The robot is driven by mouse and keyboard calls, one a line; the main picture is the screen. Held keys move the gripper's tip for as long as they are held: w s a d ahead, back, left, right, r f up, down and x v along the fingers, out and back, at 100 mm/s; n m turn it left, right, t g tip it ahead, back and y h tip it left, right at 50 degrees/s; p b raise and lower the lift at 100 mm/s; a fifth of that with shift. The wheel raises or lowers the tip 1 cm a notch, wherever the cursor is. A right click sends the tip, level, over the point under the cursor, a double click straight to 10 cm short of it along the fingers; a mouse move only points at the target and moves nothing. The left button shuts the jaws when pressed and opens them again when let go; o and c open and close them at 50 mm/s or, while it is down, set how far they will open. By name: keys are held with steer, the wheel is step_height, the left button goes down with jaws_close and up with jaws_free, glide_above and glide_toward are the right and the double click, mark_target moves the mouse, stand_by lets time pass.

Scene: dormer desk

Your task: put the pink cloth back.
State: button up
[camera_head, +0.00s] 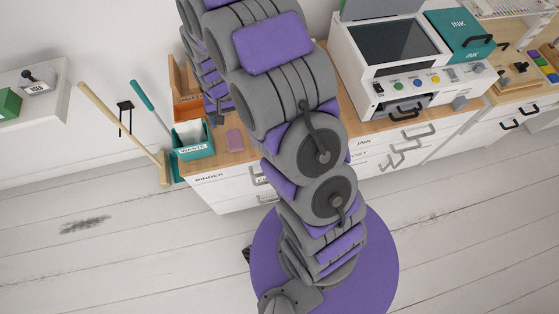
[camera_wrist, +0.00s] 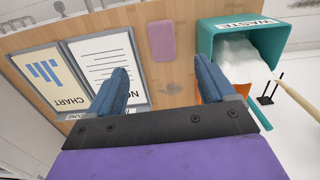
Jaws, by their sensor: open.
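The pink cloth (camera_head: 234,140) lies flat on the wooden desk top, just right of the teal waste bin (camera_head: 193,150) in the head view. In the wrist view the pink cloth (camera_wrist: 162,41) shows as a small rounded rectangle near the top middle. The teal waste bin (camera_wrist: 207,42), with white paper in it, stands to its right. My gripper (camera_wrist: 165,75) is open and empty, its two blue fingers spread apart. The cloth shows beyond the gap between the fingertips and is not held. In the head view my arm hides the gripper.
A chart sheet (camera_wrist: 52,78) and a text sheet (camera_wrist: 107,64) lie left in the wrist view. A printer (camera_head: 395,50) and a teal ink box (camera_head: 462,35) stand right on the desk. A broom (camera_head: 125,130) leans left of the desk. The floor at left is mostly clear.

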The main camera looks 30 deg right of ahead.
steer(key=s+r+n, duration=0.1)
steer(key=s+r, duration=0.6)
steer(key=s, duration=0.3)
steer(key=s+r+n+g, duration=0.1)
steer(key=s+r, duration=0.6)
steer(key=s, duration=0.4)
steer(key=s+r+n, duration=0.1)
steer(key=s+r, duration=0.6)
steer(key=s, duration=0.4)
steer(key=shift+s+r+g, duration=0.15)
steer(key=shift+r+g, duration=0.15)
steer(key=shift+r, duration=0.1)
steer(key=shift+a, duration=0.1)
